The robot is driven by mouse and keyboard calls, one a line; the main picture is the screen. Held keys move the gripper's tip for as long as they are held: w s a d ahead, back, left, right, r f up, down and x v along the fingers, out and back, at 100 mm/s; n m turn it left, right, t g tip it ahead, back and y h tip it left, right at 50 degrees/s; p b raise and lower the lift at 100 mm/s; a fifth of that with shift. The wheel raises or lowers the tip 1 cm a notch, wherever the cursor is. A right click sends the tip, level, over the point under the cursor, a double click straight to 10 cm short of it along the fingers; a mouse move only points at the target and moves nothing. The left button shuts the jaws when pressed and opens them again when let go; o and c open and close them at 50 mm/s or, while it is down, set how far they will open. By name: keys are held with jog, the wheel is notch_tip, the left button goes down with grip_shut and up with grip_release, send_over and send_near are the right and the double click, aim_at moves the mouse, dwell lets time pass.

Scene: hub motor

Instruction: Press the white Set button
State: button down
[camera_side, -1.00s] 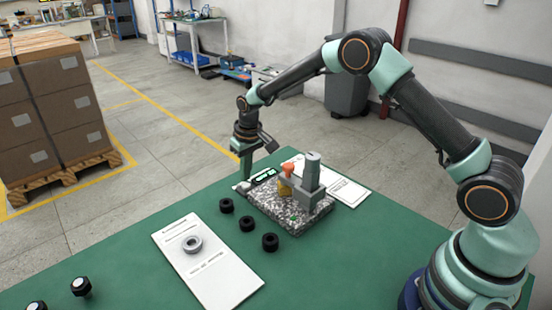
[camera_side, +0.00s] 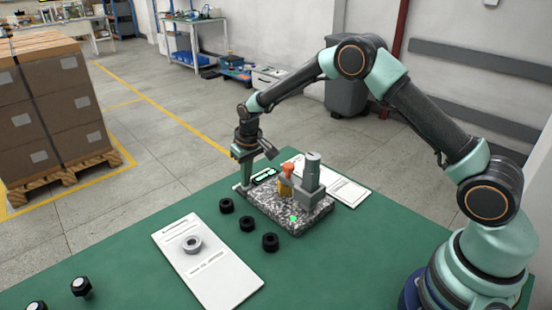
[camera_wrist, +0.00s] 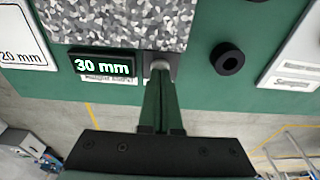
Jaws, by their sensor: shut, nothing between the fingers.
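The white Set button (camera_wrist: 160,66) shows in the wrist view as a small pale round cap on a grey block at the corner of the speckled base (camera_wrist: 115,22). My gripper (camera_wrist: 160,76) is shut and empty, with its green fingertips at the button and partly covering it. I cannot tell whether they touch it. Beside the button, a black display (camera_wrist: 104,64) reads "30 mm". In the side view my gripper (camera_side: 246,184) points down at the base's far left corner, and the button is mostly hidden there. The display (camera_side: 264,175) lies just right of the fingers.
An orange-topped part (camera_side: 287,178) and a grey post (camera_side: 312,175) stand on the base, near a green spot (camera_side: 294,219). Several black rings (camera_side: 247,224) lie in front. A white card (camera_side: 213,270) carries a grey ring (camera_side: 192,244).

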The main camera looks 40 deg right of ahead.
notch_tip(320, 180, up, 14)
dwell(1.1)
jog(key=s+d+r+t, duration=0.2)
jog(key=s+r, duration=0.9)
jog(key=s, duration=0.1)
jog(key=s+d+f+t, duration=0.1)
jog(key=s+f, duration=0.1)
jog(key=s, duration=1.2)
jog(key=shift+s+t, duration=0.3)
jog(key=shift+t, duration=0.1)
